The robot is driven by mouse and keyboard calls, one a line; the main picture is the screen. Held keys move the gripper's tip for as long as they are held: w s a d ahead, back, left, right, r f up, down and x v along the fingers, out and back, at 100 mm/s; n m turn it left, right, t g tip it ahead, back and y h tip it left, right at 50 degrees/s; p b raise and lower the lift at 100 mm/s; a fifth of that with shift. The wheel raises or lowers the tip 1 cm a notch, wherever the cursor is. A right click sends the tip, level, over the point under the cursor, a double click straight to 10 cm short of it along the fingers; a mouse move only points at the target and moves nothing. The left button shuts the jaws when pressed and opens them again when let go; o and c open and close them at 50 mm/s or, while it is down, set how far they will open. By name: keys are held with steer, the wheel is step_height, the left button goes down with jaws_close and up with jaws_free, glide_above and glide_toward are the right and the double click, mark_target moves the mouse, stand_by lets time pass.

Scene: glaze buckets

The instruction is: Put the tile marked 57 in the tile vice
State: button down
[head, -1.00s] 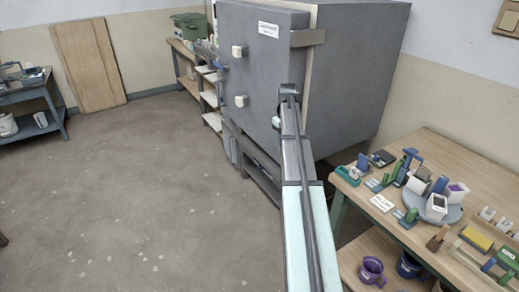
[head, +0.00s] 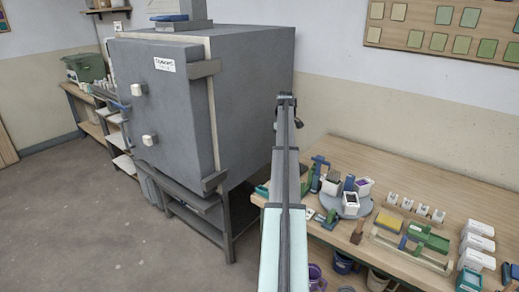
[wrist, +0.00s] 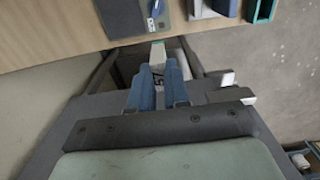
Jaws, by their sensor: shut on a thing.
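My gripper (wrist: 158,76) shows in the wrist view with its blue fingers shut on a small pale tile (wrist: 158,52). Dark marks show beside the fingers, but I cannot read them for certain. In the head view my arm reaches up the middle, its end in front of the kiln's right side and left of the bench; the tile is not discernible there. A green and blue device (head: 428,238), possibly the tile vice, stands on the bench at the right. A blue upright device (head: 319,166) stands at the bench's left end; I cannot tell which is the vice.
The wooden bench (head: 400,170) carries a round grey stand (head: 350,208) with small pots, a yellow block (head: 388,222) and white boxes (head: 477,240). The grey kiln (head: 245,100) stands at the left. In the wrist view, a dark plate (wrist: 122,18) lies near the bench edge. Open floor is left.

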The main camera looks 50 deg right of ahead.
steer(key=s+d, duration=0.5)
steer(key=d, duration=0.1)
steer(key=shift+a+f, duration=0.15)
steer(key=shift+f, duration=3)
steer(key=shift+f, duration=0.25)
steer(key=c, duration=1)
jaws_free()
step_height(320, 180, up, 7)
steer(key=shift+f, duration=0.1)
